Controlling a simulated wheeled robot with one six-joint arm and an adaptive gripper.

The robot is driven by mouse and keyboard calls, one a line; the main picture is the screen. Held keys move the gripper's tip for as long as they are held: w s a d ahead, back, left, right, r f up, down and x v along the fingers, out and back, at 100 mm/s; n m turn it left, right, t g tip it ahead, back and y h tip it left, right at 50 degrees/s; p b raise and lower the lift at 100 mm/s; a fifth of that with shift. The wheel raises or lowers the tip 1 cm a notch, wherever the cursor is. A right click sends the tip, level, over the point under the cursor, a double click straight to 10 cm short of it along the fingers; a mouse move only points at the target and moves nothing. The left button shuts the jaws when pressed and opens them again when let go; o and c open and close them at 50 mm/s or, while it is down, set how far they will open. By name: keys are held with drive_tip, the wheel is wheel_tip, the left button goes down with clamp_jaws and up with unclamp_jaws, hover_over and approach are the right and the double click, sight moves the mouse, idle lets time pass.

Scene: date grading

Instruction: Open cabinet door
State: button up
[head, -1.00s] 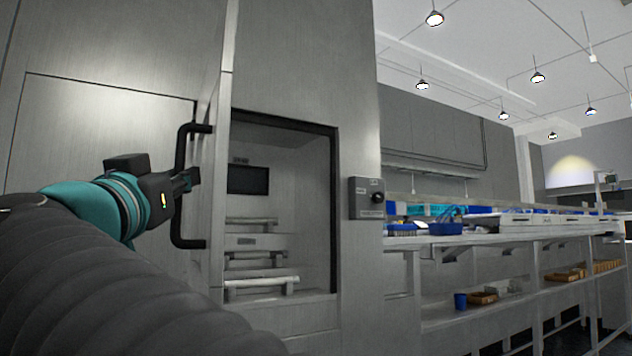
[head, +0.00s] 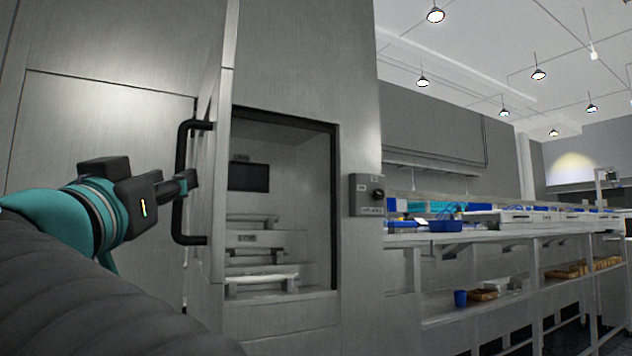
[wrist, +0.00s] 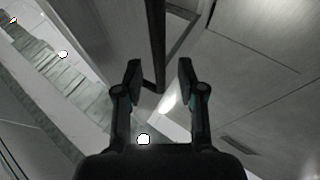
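The cabinet door (head: 215,180) stands swung out to the left of its opening and is seen nearly edge-on in the head view. Its black bar handle (head: 181,150) is on the door's left-facing side. My gripper (head: 186,183) is at the handle's mid-height. In the wrist view my gripper (wrist: 159,80) has its two fingers apart, with the dark handle bar (wrist: 156,40) running in the gap between them. No finger visibly presses on the bar. The cabinet interior (head: 280,200) shows a dark panel and several rack bars.
A long bench (head: 480,235) with blue trays (head: 445,226) stands farther right. Cabinet panels (head: 100,130) fill the left.

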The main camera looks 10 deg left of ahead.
drive_tip(key=v, duration=0.9)
drive_tip(key=shift+w, duration=0.1)
